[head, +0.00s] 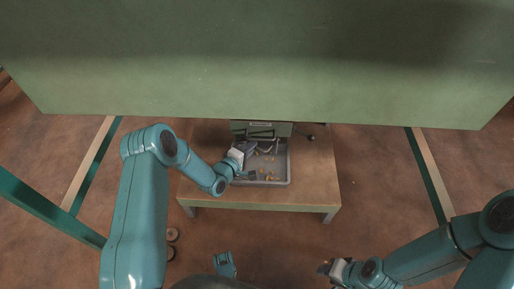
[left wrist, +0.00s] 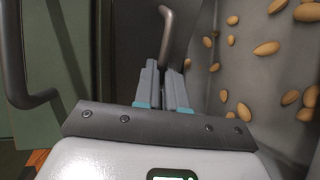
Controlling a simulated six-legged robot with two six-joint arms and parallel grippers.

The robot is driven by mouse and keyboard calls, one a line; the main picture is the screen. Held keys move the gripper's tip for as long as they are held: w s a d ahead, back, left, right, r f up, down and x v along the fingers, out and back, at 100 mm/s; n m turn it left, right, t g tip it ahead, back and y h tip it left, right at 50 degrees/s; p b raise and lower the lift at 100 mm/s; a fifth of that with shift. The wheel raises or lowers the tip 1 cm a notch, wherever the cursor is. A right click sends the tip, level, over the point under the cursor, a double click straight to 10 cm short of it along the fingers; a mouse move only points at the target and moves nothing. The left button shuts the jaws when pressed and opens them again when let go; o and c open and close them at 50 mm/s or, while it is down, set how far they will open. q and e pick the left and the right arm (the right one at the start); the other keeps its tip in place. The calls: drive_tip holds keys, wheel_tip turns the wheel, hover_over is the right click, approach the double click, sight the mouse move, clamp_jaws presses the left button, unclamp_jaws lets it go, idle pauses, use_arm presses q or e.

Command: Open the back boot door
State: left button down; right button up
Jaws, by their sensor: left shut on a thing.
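The green hopper boot (head: 262,125) sits under the big green hopper body, above a grey tray (head: 288,176). A small label and a dark bar handle (head: 262,137) show on its front. My left gripper (head: 250,152) is at the boot's front, over the tray's left part. In the left wrist view its fingers (left wrist: 165,88) are shut on a bent metal handle (left wrist: 167,28), which rises from between the fingertips by a dark grey panel. I cannot tell whether that panel is the back door. My right gripper (head: 330,268) is low at the right, away from the boot; its jaws are unclear.
Several brown nuts (head: 268,174) lie in the tray, which stands on a wooden table (head: 315,180). A lever with a dark knob (head: 311,137) sticks out right of the boot. A dark curved bar (left wrist: 20,88) is close on the left in the wrist view. The table's right side is clear.

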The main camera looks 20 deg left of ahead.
idle(0.5)
use_arm(q)
drive_tip(key=c, duration=1.2)
unclamp_jaws()
drive_tip(key=shift+a, duration=0.1)
drive_tip(key=shift+s, duration=0.1)
